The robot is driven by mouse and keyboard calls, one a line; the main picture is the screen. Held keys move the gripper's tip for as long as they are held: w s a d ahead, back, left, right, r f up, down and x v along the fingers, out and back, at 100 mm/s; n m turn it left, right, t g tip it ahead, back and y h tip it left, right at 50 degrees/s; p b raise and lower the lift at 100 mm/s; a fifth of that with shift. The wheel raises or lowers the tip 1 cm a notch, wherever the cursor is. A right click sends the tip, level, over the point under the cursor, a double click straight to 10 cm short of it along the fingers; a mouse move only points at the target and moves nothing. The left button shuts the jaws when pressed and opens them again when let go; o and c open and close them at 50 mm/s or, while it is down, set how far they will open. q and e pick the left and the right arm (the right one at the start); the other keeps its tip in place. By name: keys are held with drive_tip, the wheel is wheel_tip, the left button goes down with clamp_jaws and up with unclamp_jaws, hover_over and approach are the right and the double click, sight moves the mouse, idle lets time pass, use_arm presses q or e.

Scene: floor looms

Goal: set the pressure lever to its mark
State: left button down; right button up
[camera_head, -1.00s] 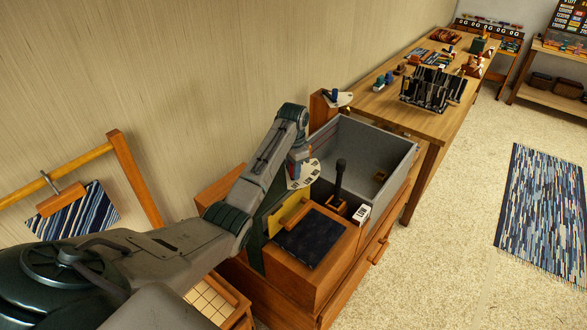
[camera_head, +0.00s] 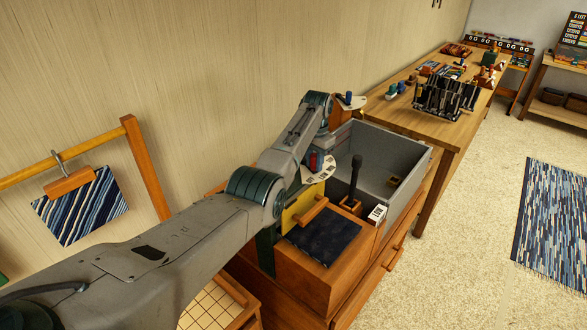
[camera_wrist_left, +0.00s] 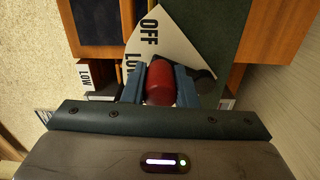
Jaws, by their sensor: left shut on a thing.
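The pressure lever appears to be the one with the red knob (camera_head: 315,161), standing at a white fan-shaped scale plate (camera_head: 322,173) beside the grey box. In the left wrist view the red knob (camera_wrist_left: 160,83) sits between the two blue fingers of my left gripper (camera_wrist_left: 160,88), which is shut on it. The plate (camera_wrist_left: 172,40) there reads OFF and LOW; the rest of its scale is covered. A white card reading LOW (camera_wrist_left: 84,77) stands to the left. It also shows in the head view (camera_head: 377,213). My right gripper is not in view.
A black-handled lever (camera_head: 355,175) stands close to the right of the scale plate. The grey open box (camera_head: 402,160) and a dark pad (camera_head: 322,240) are nearby. Another fan plate with a blue knob (camera_head: 349,97) is behind.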

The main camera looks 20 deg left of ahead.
use_arm(q)
drive_tip(key=shift+w+d+n, duration=0.15)
drive_tip(key=shift+w+n, duration=0.05)
drive_tip(key=shift+n, duration=0.3)
drive_tip(key=shift+w+d+n+b, duration=0.15)
drive_tip(key=shift+w+n+b, duration=0.1)
drive_tip(key=shift+n+b, duration=0.25)
drive_tip(key=c, duration=1.4)
unclamp_jaws()
drive_tip(key=shift+o, duration=1.3)
drive_tip(key=shift+w, duration=0.15)
